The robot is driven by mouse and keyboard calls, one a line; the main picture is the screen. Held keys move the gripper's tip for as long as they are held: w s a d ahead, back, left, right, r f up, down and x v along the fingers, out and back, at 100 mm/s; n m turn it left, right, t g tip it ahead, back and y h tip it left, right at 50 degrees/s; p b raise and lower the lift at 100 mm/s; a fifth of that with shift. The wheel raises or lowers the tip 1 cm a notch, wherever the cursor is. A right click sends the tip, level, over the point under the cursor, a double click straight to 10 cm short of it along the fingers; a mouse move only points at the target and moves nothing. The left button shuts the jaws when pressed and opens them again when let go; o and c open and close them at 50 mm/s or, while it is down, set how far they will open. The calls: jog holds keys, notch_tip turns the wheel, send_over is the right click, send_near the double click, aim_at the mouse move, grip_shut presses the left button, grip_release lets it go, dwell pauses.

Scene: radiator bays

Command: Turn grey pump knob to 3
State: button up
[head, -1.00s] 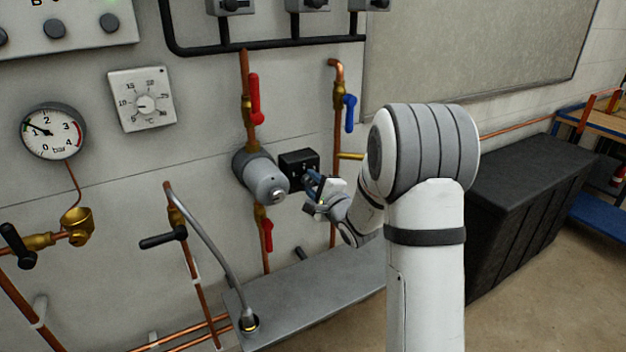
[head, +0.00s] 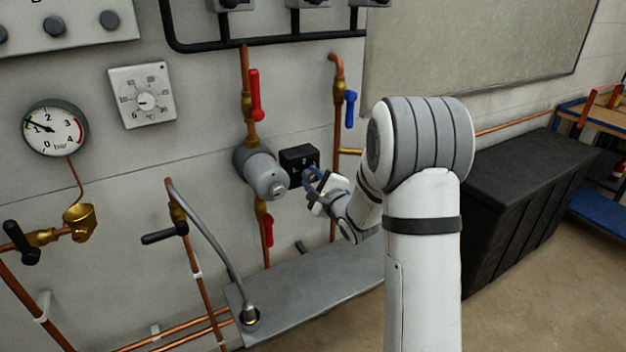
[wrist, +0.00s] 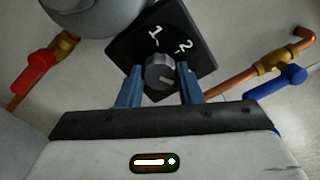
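The grey pump knob (wrist: 160,75) sits on a black square control box (wrist: 125,48) on the pump's right side. The wrist view shows a "1" and a "2" on the box face; no "3" is visible. A pale mark on the knob lies toward its lower right in that view. My gripper (wrist: 159,68) has its two blue fingers spread, one on each side of the knob, with gaps seen beside it. How deep they reach is unclear. In the head view my gripper (head: 313,178) is just in front of the black box (head: 299,160).
The grey pump body (head: 262,173) is close left of the box. A red lever (head: 255,95) is above, and a blue lever (head: 350,110) is on the right pipe. A grey ledge (head: 300,297) runs below. A black chest (head: 520,200) stands right.

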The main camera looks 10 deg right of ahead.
jog(key=o, duration=0.4)
jog(key=shift+b+v, duration=0.4)
jog(key=shift+v, duration=3.5)
